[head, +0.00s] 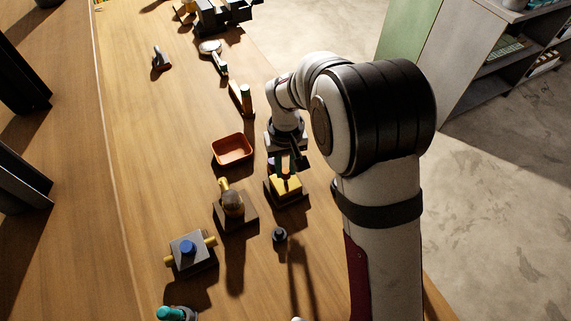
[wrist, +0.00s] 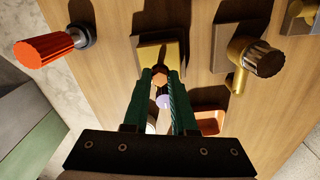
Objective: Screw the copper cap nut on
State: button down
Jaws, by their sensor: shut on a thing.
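My gripper (wrist: 160,82) is shut, its green fingers on either side of the copper cap nut (wrist: 159,77). Only a small orange-brown part of the nut shows between them. A pale purple round piece (wrist: 163,101) shows between the fingers, nearer the camera. The fingertips are over a brass-yellow block (wrist: 151,52) on a dark base, also in the head view (head: 285,187). In the head view my gripper (head: 286,172) points down over this block and hides the nut. I cannot tell whether the nut touches the block or a thread.
A brass fitting with a dark knurled top (wrist: 266,59) stands beside the block on its own base. An orange tray (head: 217,158) lies behind it. A red-orange ribbed piece (wrist: 45,49) is at the wrist view's left. A grey block with a blue knob (head: 187,247) stands front left.

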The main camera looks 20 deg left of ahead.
jog(key=shift+f, duration=0.35)
dwell(0.3)
jog(key=shift+f, duration=0.75)
